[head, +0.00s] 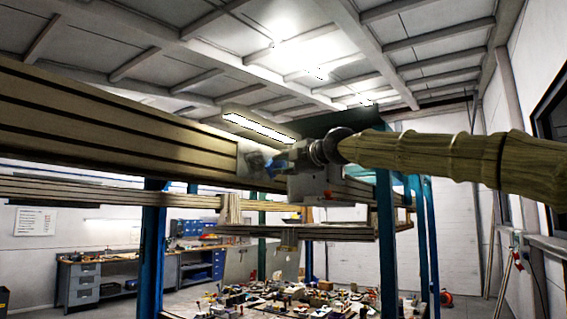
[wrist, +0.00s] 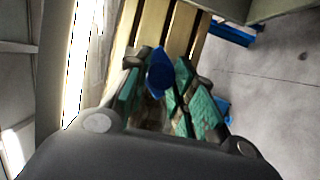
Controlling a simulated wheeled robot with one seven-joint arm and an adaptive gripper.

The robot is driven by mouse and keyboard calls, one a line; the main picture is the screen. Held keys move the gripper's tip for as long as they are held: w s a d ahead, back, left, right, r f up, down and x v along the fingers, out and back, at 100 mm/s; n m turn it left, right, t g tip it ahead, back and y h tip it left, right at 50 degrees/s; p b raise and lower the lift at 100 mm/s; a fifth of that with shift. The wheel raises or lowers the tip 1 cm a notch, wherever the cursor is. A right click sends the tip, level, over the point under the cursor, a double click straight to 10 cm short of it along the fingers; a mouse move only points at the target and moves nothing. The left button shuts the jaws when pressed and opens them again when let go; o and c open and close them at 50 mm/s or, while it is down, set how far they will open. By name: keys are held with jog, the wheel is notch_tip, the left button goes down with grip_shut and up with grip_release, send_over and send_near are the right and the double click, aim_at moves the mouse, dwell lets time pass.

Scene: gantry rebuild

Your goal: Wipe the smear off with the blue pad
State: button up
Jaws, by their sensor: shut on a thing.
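The blue pad (wrist: 160,74) is between the teal fingers of my gripper (wrist: 159,82) in the wrist view, and the fingers are shut on it. In the head view my gripper (head: 272,163) is at the end of the long beam, with a little of the blue pad (head: 277,163) showing. It is close beside a pale plate (head: 246,152) on the beam's end. Whether the pad touches the plate I cannot tell. I cannot make out the smear clearly; the gripper covers part of the plate.
A long slatted beam (head: 120,125) runs in from the left at arm height. Blue posts (head: 152,245) stand below it. A grey machine block (head: 312,184) is just under my gripper. Many small parts (head: 270,298) lie below, and a workbench (head: 85,280) stands at the back left.

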jog(key=shift+f, duration=0.15)
jog(key=shift+s+a+f+b, duration=0.1)
jog(key=shift+s+a+b, duration=0.55)
jog(key=shift+b, duration=0.25)
jog(key=shift+s+a+b, duration=0.3)
jog(key=shift+s+b, duration=0.1)
jog(key=shift+s, duration=0.1)
jog(key=shift+s+a+b, duration=0.25)
jog(key=shift+s+b, duration=0.15)
jog(key=shift+s, duration=0.05)
jog(key=shift+s+a+b, duration=0.3)
jog(key=shift+s+b, duration=0.1)
jog(key=shift+b, duration=0.15)
jog(key=shift+s+a+b, duration=0.45)
jog(key=shift+s+b, duration=0.1)
jog(key=shift+s, duration=0.1)
jog(key=shift+s+a+b, duration=0.45)
jog(key=shift+s+b, duration=0.1)
jog(key=shift+s, duration=0.1)
